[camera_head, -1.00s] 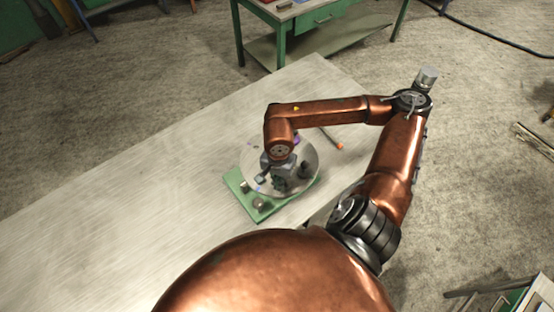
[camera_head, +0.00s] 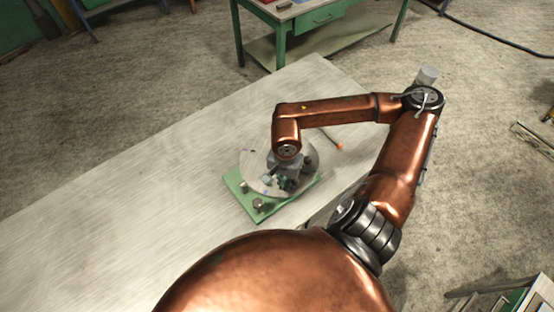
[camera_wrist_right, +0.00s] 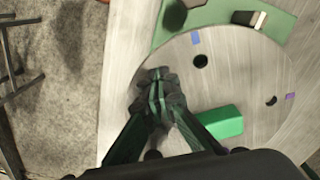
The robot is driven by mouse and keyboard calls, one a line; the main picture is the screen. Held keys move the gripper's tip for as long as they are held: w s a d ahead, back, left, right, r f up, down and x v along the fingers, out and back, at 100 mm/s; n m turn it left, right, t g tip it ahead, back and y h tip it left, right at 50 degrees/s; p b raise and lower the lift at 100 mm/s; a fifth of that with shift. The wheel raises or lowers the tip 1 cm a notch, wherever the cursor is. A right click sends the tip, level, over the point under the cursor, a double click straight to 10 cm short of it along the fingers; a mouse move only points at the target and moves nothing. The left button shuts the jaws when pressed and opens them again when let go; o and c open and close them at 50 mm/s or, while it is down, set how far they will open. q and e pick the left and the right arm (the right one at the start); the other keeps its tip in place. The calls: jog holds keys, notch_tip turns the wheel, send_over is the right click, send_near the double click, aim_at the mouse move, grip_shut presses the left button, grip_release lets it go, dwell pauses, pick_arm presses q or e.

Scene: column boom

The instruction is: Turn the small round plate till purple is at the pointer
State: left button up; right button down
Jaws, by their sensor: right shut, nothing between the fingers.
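The small round plate (camera_head: 250,160) is pale grey and sits on a green base (camera_head: 240,200) on the table. In the right wrist view the plate (camera_wrist_right: 245,75) has a blue mark (camera_wrist_right: 195,38), a purple mark (camera_wrist_right: 290,97), dark holes and a raised green block (camera_wrist_right: 220,122). A pale piece with a dark edge (camera_wrist_right: 257,19), possibly the pointer, is on the base; blue is nearer to it than purple. My right gripper (camera_head: 286,184) is shut and empty over the plate. Its fingertips (camera_wrist_right: 160,88) are beside the green block; contact is unclear. My left gripper is out of view.
The long pale table (camera_head: 130,190) is clear to the left. An orange-tipped stick (camera_head: 339,146) lies on it beyond the plate. A dark round knob (camera_wrist_right: 175,15) stands on the base. A green workbench (camera_head: 310,22) stands farther back.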

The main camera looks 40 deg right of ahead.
aim_at(294, 181)
jog(key=shift+s+d, duration=0.5)
jog(key=shift+d, duration=0.35)
jog(key=shift+s+d+p, duration=0.35)
jog(key=shift+d, duration=0.45)
jog(key=shift+s+d+p, duration=0.25)
jog(key=shift+d+p, duration=0.2)
jog(key=shift+d, duration=0.45)
